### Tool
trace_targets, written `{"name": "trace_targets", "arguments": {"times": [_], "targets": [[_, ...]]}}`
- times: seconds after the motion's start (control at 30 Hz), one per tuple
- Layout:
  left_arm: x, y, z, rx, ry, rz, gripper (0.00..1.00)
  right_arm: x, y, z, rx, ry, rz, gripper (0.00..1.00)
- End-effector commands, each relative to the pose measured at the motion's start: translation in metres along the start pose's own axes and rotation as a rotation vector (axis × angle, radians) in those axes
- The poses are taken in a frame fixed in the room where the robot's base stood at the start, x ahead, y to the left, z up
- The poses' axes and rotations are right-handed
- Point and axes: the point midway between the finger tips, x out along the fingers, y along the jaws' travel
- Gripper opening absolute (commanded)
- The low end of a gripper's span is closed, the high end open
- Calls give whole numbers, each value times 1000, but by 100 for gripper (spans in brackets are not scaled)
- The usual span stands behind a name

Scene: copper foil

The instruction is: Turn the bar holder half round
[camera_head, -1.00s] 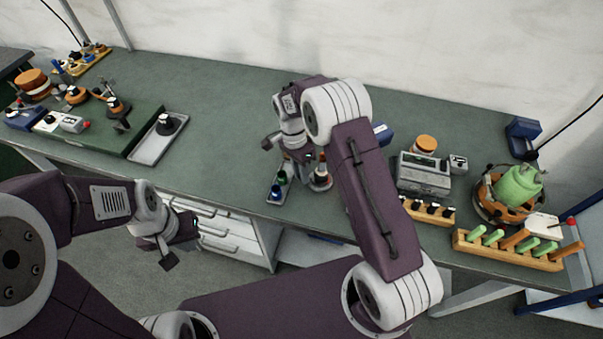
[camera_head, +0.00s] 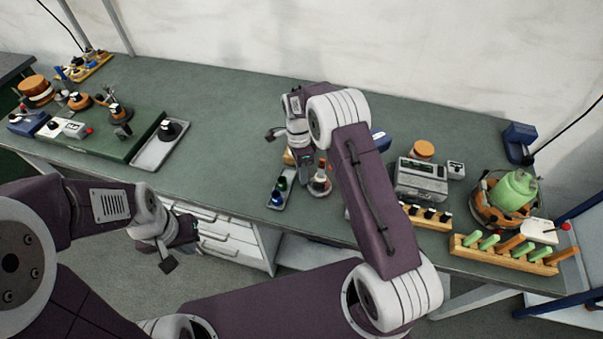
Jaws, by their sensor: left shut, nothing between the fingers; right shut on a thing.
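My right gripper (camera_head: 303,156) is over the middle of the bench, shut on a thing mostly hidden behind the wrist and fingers. A small light wooden piece (camera_head: 288,157) shows at the left of its fingers and looks like part of the bar holder. I cannot tell how the holder is turned, or whether it touches the bench. My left gripper (camera_head: 182,246) is shut and empty, in front of the bench near the drawers.
A tray with small bottles (camera_head: 278,196) and a round stand with an orange-brown bottle (camera_head: 320,183) are close in front of my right gripper. A grey box (camera_head: 421,181) and a wooden rack with green handles (camera_head: 503,252) stand right. The bench between the left tray (camera_head: 150,152) and the bottles is clear.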

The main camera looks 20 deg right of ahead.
Motion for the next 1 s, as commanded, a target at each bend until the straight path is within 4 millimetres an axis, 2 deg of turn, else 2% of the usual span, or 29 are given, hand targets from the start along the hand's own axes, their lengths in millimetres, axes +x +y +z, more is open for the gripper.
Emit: {"name": "trace_targets", "arguments": {"times": [0.6, 0.63, 0.9, 1.0], "targets": [[-1, 0, 0, 0, 0, 0, 0, -1, -2, -1, 21, -4, -3, 0], [-1, 0, 0, 0, 0, 0, 0, -1, -2, -1, 21, -4, -3, 28], [-1, 0, 0, 0, 0, 0, 0, 0, -1, -1, 20, -4, -1, 28], [1, 0, 0, 0, 0, 0, 0, -7, -2, -1, 20, -4, -3, 28]]}}
